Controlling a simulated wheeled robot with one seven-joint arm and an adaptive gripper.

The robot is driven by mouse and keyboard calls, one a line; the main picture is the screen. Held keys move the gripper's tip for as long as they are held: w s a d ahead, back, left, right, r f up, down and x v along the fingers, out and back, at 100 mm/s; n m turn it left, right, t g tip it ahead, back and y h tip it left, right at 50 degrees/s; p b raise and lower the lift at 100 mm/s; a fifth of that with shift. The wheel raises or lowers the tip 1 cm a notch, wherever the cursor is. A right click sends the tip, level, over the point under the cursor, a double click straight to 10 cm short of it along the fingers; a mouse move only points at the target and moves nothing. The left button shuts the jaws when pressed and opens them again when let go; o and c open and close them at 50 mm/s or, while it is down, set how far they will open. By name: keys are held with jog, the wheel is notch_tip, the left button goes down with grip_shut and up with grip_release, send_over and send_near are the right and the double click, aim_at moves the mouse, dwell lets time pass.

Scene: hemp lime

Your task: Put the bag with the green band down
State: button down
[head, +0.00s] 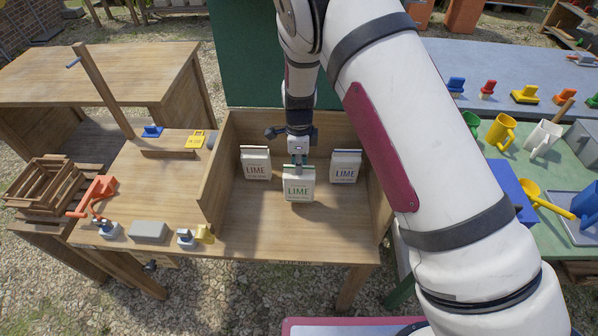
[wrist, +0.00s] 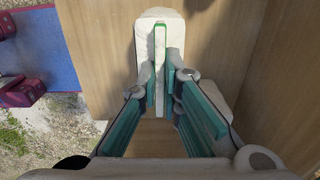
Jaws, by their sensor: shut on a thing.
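The bag with the green band (head: 299,189) is a pale bag marked LIME, upright in the wooden three-sided bay (head: 250,222). My gripper (head: 298,160) is above it and shut on its top. In the wrist view, the green band (wrist: 160,70) runs between the two teal finger pads of my gripper (wrist: 166,88). I cannot tell whether the bag's base touches the bay floor.
Similar LIME bags with dark bands stand at the left (head: 256,164) and right (head: 345,167), behind the green-banded one. Wooden side walls bound the bay. Its front floor is clear. A grey block (head: 149,231) lies outside at left.

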aim_at(299, 183)
jog(key=shift+f+p, duration=0.4)
jog(key=shift+f, duration=1.35)
jog(key=c, duration=1.8)
grip_release()
jog(key=shift+o, duration=0.2)
